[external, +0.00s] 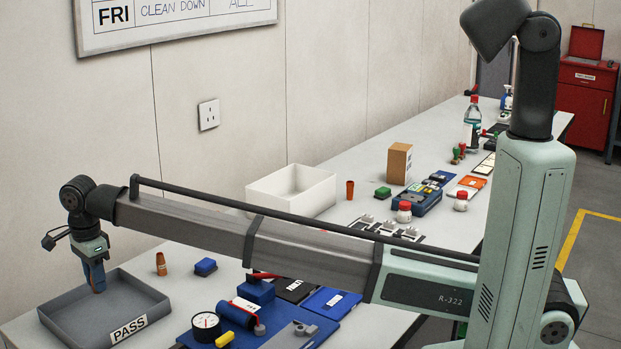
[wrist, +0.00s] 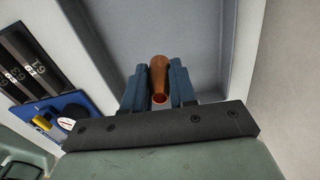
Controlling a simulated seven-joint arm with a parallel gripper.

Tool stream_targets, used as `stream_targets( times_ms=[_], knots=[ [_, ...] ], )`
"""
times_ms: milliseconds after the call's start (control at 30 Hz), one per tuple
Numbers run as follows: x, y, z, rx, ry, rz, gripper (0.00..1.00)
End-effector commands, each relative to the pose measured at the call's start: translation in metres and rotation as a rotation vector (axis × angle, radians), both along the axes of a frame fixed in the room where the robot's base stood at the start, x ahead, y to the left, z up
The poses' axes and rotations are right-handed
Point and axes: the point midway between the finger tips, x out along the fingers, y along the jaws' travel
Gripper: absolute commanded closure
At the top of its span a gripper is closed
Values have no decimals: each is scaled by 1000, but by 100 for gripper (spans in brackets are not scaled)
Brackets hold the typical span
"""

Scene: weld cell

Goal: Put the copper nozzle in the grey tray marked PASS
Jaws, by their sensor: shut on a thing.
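The grey tray marked PASS (external: 65,325) stands at the near left end of the bench, with its label on the front wall. My gripper (external: 95,284) is over the tray's back part, pointing down, fingers low inside or just above it. In the wrist view my gripper (wrist: 160,88) is shut on the copper nozzle (wrist: 159,72), a tapered orange-brown piece held between the two blue fingers. The grey tray floor (wrist: 205,25) lies beneath it. I cannot tell whether the nozzle touches the floor. In the external view the fingers mostly hide the nozzle.
A blue board with a gauge (external: 206,326) lies nearer. A white bin (external: 293,189) stands behind my arm. The tray floor around the gripper looks clear.

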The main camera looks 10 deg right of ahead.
Motion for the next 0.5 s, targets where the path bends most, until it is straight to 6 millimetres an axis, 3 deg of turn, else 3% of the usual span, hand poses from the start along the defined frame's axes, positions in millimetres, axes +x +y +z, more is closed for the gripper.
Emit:
stream_targets(
  times_ms=[100,500],
  knots=[
    [0,-1,-21,-2,1,0,100],
    [0,-1,-59,-1,1,-1,100]
  ],
)
